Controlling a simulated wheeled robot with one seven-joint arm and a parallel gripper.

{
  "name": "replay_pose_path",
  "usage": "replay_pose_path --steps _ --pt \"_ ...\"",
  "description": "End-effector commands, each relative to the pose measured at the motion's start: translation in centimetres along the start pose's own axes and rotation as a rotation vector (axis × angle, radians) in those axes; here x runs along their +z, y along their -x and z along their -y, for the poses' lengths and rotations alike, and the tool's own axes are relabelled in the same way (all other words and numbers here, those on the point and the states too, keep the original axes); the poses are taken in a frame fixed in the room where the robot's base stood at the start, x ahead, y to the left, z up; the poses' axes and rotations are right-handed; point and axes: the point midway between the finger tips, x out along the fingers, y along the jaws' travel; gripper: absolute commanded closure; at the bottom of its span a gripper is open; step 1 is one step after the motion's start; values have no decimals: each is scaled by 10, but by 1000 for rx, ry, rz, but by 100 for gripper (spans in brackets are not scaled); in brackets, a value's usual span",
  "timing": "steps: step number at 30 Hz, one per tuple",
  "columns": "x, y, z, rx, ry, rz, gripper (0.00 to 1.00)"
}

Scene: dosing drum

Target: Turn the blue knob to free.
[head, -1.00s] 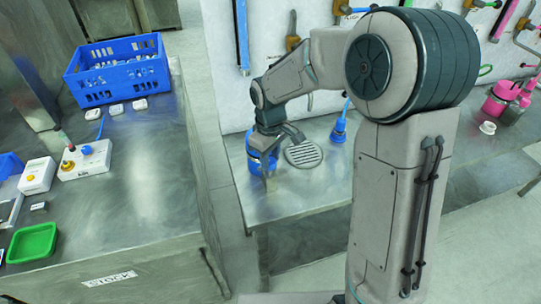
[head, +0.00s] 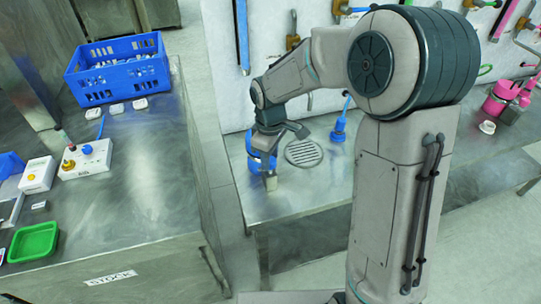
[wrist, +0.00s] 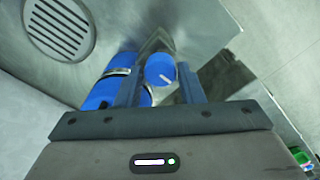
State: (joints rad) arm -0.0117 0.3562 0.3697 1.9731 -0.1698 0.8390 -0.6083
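The blue knob (wrist: 160,69) is a round cap with a white pointer line aimed to the lower right in the wrist view. It sits between the two finger ends of my gripper (wrist: 161,78), with hardly any gap on either side. I cannot tell whether the fingers press on it. The blue drum (wrist: 103,93) with a metallic band lies beside the knob, partly hidden by the left finger. In the head view, my gripper (head: 268,160) is down at the blue drum (head: 254,160) and hides the knob. No setting labels are readable.
The left bench holds a blue crate (head: 119,70), a control box (head: 88,160) and a green tray (head: 33,242).

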Motion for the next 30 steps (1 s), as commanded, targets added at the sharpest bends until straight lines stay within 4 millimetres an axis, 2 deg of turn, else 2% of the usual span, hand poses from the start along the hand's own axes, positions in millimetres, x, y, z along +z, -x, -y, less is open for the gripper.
replay_pose_path --steps 10,14,17,24,30 --pt "0 1 0 0 -1 1 48" --pt "0 10 -1 1 -2 1 48" --pt "0 26 -1 4 -3 -2 48" --pt "0 82 -1 5 -2 -3 48" --pt "-1 119 0 2 -2 -2 48"
